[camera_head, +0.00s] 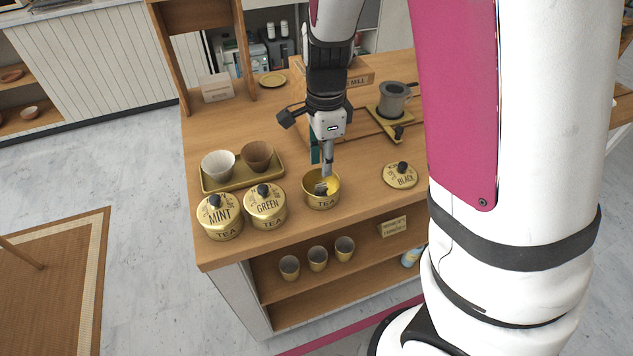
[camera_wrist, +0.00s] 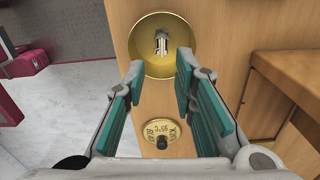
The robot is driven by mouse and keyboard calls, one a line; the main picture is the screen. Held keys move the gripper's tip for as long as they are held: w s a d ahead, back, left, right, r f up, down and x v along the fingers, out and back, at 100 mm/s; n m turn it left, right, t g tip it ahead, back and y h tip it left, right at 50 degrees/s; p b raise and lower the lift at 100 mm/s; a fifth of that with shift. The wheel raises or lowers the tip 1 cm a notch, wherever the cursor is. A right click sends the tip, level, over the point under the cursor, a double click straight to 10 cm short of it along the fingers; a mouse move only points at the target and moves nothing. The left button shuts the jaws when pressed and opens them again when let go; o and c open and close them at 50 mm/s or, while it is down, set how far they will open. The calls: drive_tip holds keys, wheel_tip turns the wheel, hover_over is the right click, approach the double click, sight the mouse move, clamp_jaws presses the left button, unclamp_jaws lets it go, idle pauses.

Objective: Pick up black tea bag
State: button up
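An open gold tea tin (camera_head: 322,201) stands near the front edge of the counter. A small pale item, probably the black tea bag (camera_wrist: 161,41), shows inside this tin in the wrist view. The gold lid marked BLACK (camera_head: 400,175) lies on the counter to the right of the tin, and it also shows below the tin in the wrist view (camera_wrist: 157,133). My gripper (camera_head: 322,165) points down over the open tin. In the wrist view my gripper (camera_wrist: 159,70) is open, its teal pads apart with nothing between them.
Closed tins marked MINT (camera_head: 220,218) and GREEN (camera_head: 265,206) stand to the left. Behind them a tray (camera_head: 240,183) holds a white cup (camera_head: 218,164) and a brown cup (camera_head: 258,156). A grey pot (camera_head: 393,99) stands behind the lid. Several cups sit on the shelf below.

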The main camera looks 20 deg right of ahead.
sight(321, 185)
drive_tip(key=f, duration=0.4)
drive_tip(key=f+b, duration=0.1)
drive_tip(key=f, duration=0.4)
drive_tip(key=shift+w+a, duration=0.15)
drive_tip(key=shift+a, duration=0.05)
drive_tip(key=shift+r, duration=0.1)
drive_tip(key=c, duration=0.5)
